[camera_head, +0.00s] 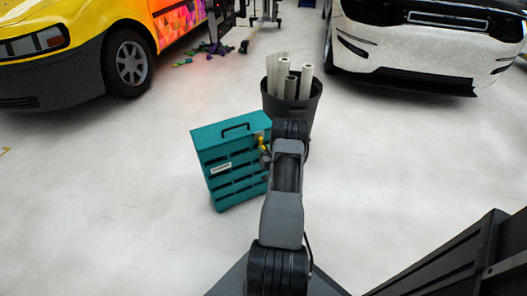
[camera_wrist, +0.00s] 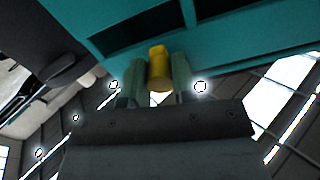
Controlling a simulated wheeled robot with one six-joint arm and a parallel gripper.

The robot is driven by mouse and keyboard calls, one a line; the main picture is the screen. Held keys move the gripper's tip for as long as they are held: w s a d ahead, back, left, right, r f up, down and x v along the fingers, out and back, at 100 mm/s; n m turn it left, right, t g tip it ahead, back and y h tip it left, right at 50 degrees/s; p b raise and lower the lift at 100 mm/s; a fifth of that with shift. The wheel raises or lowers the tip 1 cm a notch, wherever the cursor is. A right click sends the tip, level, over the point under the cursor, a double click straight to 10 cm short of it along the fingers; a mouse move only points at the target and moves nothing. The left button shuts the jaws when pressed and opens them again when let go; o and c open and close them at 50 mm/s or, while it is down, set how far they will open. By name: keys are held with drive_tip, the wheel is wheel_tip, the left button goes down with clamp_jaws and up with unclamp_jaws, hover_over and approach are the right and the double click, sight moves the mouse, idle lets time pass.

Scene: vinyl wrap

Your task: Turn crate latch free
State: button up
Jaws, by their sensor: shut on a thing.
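A teal slatted crate (camera_head: 225,180) with a dark handle on top stands on the floor left of my arm in the head view. A small yellow latch (camera_head: 263,145) sits at its right side, beside my gripper (camera_head: 266,158), which is partly hidden by my arm. In the wrist view, my gripper (camera_wrist: 160,85) has its two fingers on either side of the yellow latch (camera_wrist: 158,68), shut on it. The teal crate (camera_wrist: 225,35) fills the upper part of that view, with dark slots. The latch's base is hard to make out.
A dark bin (camera_head: 308,104) with several pale rolls stands just behind the crate, partly behind my arm. A yellow car (camera_head: 70,60) is at back left and a white car (camera_head: 420,50) at back right. Small coloured scraps (camera_head: 212,48) lie on the floor. Open floor lies left of the crate.

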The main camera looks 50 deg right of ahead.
drive_tip(key=shift+a, duration=0.1)
drive_tip(key=shift+c, duration=0.2)
drive_tip(key=shift+m, duration=0.3)
drive_tip(key=m+b, duration=0.1)
drive_tip(key=m, duration=1.2)
drive_tip(key=shift+b, duration=0.3)
drive_tip(key=shift+m, duration=2.2)
